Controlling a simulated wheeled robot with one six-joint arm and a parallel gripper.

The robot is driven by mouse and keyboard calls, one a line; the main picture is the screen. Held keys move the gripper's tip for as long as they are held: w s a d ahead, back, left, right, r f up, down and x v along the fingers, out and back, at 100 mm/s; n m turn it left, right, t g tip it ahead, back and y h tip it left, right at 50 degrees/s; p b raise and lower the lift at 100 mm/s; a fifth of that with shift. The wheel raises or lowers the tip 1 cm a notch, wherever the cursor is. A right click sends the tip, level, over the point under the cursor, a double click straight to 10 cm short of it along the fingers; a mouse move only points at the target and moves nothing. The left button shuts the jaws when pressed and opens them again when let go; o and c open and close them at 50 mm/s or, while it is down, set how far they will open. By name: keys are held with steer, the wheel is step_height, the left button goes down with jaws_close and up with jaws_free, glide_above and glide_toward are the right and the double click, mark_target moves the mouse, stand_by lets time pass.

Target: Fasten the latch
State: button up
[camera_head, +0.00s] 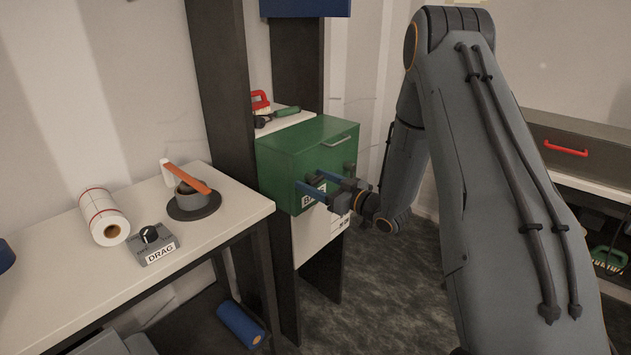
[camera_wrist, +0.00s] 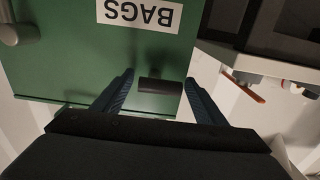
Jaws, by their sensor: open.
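A green box (camera_head: 302,146) with a BAGS label (camera_head: 309,197) stands on the shelf unit at the middle. My gripper (camera_head: 311,180) is in front of its face, with the two blue fingers apart. In the wrist view my gripper (camera_wrist: 160,78) is open around a short dark bar (camera_wrist: 160,86) on the green face, below the inverted label. The bar may be the latch; I cannot tell whether the fingers touch it. A round grey knob (camera_wrist: 20,32) sits at the upper left of the wrist view. The head view does not show the bar clearly.
A white bench (camera_head: 215,228) at left holds a paper roll (camera_head: 103,215), a DRAG dial box (camera_head: 154,245) and a dark pot (camera_head: 193,196) with an orange-handled tool. A dark post (camera_head: 228,100) stands left of the green box. A drawer unit (camera_head: 585,150) is at far right.

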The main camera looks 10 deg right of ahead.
steer(key=shift+c, duration=0.2)
steer(key=c, duration=1)
steer(key=shift+m, duration=0.3)
steer(key=m, duration=0.3)
steer(key=shift+r+m+p, duration=0.2)
steer(key=shift+m+p, duration=0.1)
steer(key=shift+p, duration=0.1)
steer(key=m, duration=0.2)
steer(key=m+p, duration=0.1)
steer(key=m, duration=0.1)
steer(key=shift+d+r+m, duration=0.15)
steer(key=shift+m, duration=0.15)
steer(key=m, duration=0.2)
steer(key=m+p, duration=0.1)
steer(key=m, duration=0.1)
steer(key=shift+w+d+r+m, duration=0.1)
steer(key=shift+w+m, duration=0.05)
steer(key=shift+m, duration=0.15)
steer(key=shift+w+d+m+p, duration=0.15)
steer(key=shift+m+p, duration=0.2)
steer(key=shift+m, duration=1.85)
